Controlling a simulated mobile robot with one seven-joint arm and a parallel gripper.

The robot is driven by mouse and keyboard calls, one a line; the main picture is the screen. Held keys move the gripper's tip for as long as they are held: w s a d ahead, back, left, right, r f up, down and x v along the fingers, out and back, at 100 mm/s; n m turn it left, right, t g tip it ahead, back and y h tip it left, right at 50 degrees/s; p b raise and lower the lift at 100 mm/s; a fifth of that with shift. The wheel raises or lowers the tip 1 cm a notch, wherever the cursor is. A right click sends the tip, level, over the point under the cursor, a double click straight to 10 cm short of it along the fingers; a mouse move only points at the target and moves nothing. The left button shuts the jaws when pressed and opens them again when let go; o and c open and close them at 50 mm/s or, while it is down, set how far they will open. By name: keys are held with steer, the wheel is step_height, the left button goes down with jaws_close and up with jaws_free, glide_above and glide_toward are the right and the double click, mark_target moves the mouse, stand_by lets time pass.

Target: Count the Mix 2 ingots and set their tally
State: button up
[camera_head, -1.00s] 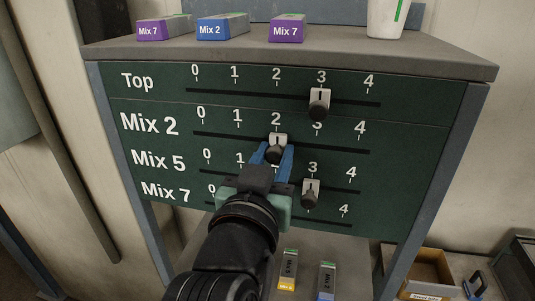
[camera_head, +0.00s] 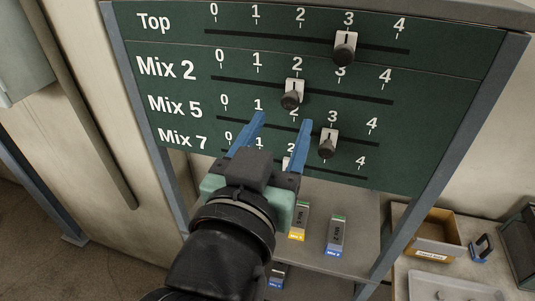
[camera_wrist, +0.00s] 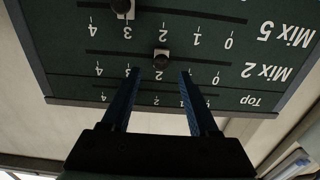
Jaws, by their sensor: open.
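The green tally board (camera_head: 180,30) has rows for Top, Mix 2, Mix 5 and Mix 7. The Mix 2 slider (camera_head: 292,95) sits at 2; it also shows in the wrist view (camera_wrist: 162,59). The Top slider (camera_head: 345,46) and the Mix 5 slider (camera_head: 328,143) sit at 3. The Mix 7 slider is mostly hidden behind my gripper, near 2. My gripper (camera_head: 283,119) is open and empty, its blue fingers apart from the Mix 2 knob.
A grey post (camera_head: 445,165) borders the board on the right. A cardboard box (camera_head: 437,235), a white tray (camera_head: 440,289) and a dark container (camera_head: 520,250) lie at the right. The shelf above the board is mostly out of view.

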steer(key=s+p, duration=0.1)
steer(key=p, duration=0.3)
steer(key=shift+s+r, duration=0.1)
steer(key=shift+r, duration=0.1)
steer(key=shift+s+p, duration=0.1)
steer(key=shift+p, duration=0.7)
steer(key=p+v, duration=0.4)
steer(key=shift+s+a+f, duration=0.15)
steer(key=shift+a+f, duration=0.05)
steer(key=shift+a, duration=0.05)
